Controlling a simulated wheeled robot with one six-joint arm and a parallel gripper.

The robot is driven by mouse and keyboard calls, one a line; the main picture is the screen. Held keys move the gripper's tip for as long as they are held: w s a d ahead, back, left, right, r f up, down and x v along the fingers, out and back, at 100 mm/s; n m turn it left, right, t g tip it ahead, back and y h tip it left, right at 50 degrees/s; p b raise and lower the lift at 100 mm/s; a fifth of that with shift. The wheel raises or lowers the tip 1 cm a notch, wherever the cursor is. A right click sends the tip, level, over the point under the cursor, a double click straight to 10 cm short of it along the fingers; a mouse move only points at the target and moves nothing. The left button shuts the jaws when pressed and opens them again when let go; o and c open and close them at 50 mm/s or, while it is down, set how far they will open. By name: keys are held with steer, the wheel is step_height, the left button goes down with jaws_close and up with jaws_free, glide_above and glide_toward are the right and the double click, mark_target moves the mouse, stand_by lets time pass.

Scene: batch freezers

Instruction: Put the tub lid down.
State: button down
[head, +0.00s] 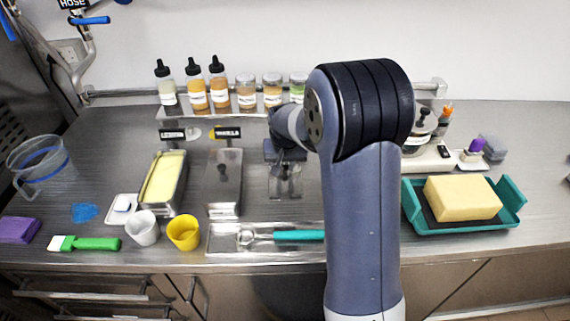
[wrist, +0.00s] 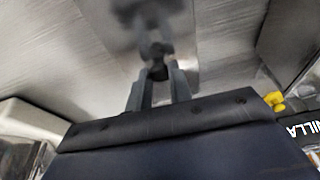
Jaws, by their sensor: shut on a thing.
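My gripper (head: 285,190) points down over the counter, right of the covered metal tub. In the wrist view its two fingers (wrist: 158,78) are closed around the dark knob of the tub lid (wrist: 205,45). The lid is bare grey metal and blends with the steel counter, so I cannot tell whether it touches the counter or hangs just above it. The open metal tub (head: 163,180) holds pale yellow ice cream. The covered metal tub (head: 224,185) beside it has its own lid with a knob.
A metal tray (head: 220,241) with a teal-handled scoop (head: 298,236) lies in front of my gripper. A yellow cup (head: 184,232) and a white cup (head: 143,227) stand left. A bottle shelf (head: 190,110) is behind. My arm hides the counter to the right.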

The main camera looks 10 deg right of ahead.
steer(key=shift+f, duration=0.2)
steer(key=c, duration=1.3)
jaws_free()
steer(key=shift+r, duration=0.1)
steer(key=shift+r, duration=0.45)
steer(key=v, duration=1.1)
steer(key=shift+s+r+b, duration=0.15)
steer(key=shift+r+b, duration=0.05)
steer(key=shift+b, duration=0.1)
steer(key=shift+f, duration=0.1)
